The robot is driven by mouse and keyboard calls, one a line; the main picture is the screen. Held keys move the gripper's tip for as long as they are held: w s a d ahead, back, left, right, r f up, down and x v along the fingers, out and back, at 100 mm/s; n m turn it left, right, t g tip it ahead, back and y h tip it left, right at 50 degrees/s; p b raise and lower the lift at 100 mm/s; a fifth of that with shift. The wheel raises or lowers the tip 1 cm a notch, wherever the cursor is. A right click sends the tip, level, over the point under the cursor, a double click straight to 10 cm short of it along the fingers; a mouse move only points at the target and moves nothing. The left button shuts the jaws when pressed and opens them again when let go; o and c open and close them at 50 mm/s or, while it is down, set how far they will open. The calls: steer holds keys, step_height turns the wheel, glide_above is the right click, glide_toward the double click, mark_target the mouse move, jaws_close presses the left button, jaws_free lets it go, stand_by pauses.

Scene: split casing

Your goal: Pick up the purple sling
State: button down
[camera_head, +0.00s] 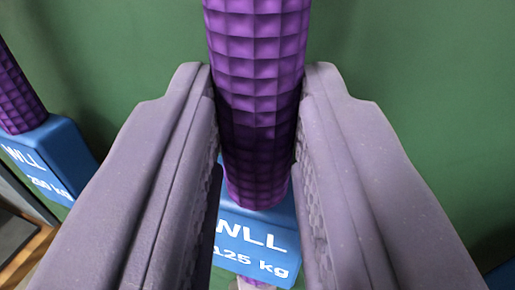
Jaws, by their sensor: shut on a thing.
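The purple sling (258,60) is a thick, quilted purple band that runs down from the top edge in the middle of the camera_head view. A blue tag (258,246) with white "WLL 125 kg" lettering sits at its lower end, and a bit of purple shows below the tag. My gripper (258,115) has one grey finger on each side of the sling and is shut on it. The fingers hide parts of the tag's sides.
A second purple sling (14,95) with a blue "WLL" tag (48,160) is at the left edge. A green wall (420,60) fills the background. A dark item and brown surface show at the lower left, and a bit of blue at the lower right.

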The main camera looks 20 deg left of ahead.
steer(key=shift+s+r, duration=0.15)
steer(key=shift+r, duration=0.35)
step_height(320, 180, up, 7)
steer(key=p, duration=0.3)
steer(key=s+f+b, duration=0.1)
steer(key=s+b, duration=0.6)
steer(key=s, duration=1.2)
steer(key=shift+s, duration=0.35)
steer(key=shift+w, duration=0.1)
